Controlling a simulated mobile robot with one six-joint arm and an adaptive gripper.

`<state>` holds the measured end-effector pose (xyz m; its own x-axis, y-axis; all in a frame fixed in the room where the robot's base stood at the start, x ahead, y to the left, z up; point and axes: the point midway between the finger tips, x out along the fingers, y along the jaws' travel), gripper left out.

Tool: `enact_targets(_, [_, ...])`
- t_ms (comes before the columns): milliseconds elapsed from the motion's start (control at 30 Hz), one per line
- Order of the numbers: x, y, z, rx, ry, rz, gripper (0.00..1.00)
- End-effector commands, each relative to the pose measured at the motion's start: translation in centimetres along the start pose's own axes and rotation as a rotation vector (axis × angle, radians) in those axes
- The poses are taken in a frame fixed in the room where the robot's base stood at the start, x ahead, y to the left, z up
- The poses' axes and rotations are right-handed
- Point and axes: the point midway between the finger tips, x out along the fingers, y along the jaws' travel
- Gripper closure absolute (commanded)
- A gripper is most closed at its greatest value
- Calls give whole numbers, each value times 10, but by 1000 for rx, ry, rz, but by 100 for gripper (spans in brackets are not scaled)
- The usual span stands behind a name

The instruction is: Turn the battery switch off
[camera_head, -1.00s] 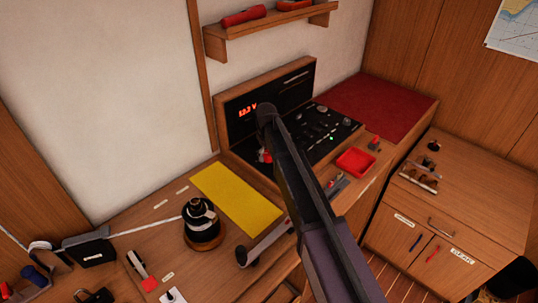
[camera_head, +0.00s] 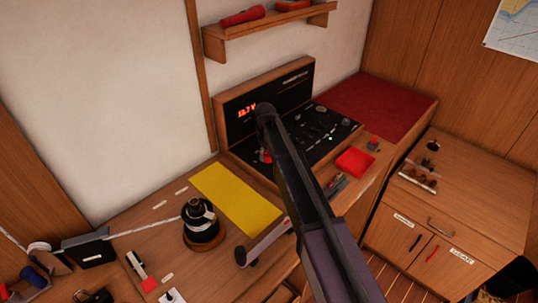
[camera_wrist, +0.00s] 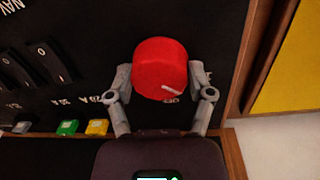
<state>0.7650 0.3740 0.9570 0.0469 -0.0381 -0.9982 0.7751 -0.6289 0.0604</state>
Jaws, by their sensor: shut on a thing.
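The battery switch is a round red knob (camera_wrist: 160,62) on the black panel in the wrist view. Its white mark slants at the lower right, near a partly covered label that reads OFF. My gripper (camera_wrist: 160,75) is shut on the knob, with one grey finger on its left side and one on its right. In the head view a bit of red knob (camera_head: 265,156) shows at the left of the panel beside my arm. My arm hides most of the gripper there.
A red tray (camera_head: 354,161) sits to the right on the ledge.

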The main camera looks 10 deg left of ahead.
Motion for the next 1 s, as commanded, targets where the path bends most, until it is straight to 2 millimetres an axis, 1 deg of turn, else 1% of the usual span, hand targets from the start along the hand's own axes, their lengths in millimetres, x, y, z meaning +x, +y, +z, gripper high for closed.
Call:
enact_targets(33, [0,-3,0,34,-4,-6,79])
enact_targets(700, [0,-2,0,636,-40,-7,79])
enact_targets(1000, [0,-1,0,791,-49,-7,79])
